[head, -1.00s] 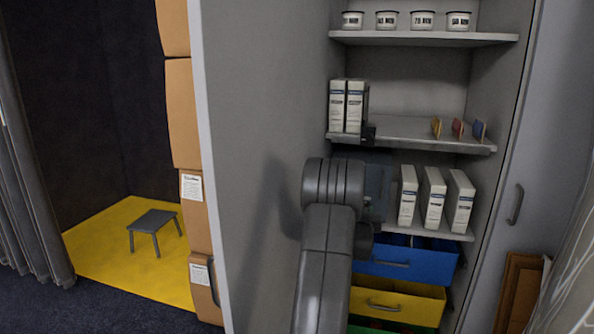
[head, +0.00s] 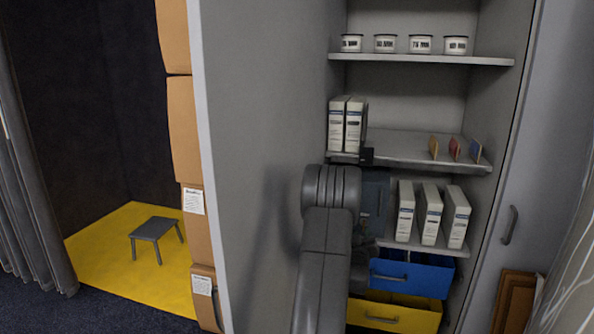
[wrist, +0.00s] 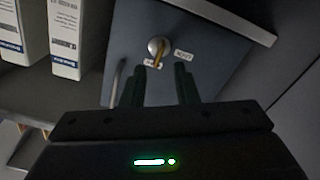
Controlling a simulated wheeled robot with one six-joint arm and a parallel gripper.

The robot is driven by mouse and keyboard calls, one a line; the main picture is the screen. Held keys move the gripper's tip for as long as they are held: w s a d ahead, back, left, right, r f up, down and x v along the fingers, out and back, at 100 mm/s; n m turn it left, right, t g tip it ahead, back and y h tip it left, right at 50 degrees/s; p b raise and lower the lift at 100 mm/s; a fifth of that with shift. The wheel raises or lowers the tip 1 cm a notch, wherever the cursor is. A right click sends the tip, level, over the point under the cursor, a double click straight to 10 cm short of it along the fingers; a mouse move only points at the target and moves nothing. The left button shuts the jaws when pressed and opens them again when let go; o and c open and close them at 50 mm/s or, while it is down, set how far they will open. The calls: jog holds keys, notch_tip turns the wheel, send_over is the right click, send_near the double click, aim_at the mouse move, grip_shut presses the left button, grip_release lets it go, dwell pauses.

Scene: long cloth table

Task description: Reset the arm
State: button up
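My gripper (wrist: 160,88) shows in the wrist view with its two dark fingers apart and nothing between them. Just beyond the fingertips is the front of a grey-blue box (wrist: 205,80). It has a round metal lock (wrist: 158,46) with a yellow key-like piece in it and a small white label (wrist: 183,54). In the head view my arm reaches into the cabinet at the lower shelf and covers much of the same box (head: 376,190). The fingertips are hidden there. I cannot tell whether they touch the box.
White binders (head: 430,213) stand right of the box. A blue drawer (head: 425,277) and a yellow drawer (head: 395,313) are below. The middle shelf (head: 400,148) holds two binders and small coloured pieces. The cabinet's side wall (head: 265,130) is close on the left.

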jog(key=s+a+g+b, duration=0.1)
jog(key=s+a, duration=0.2)
jog(key=s, duration=0.7)
jog(key=shift+f+y, duration=0.3)
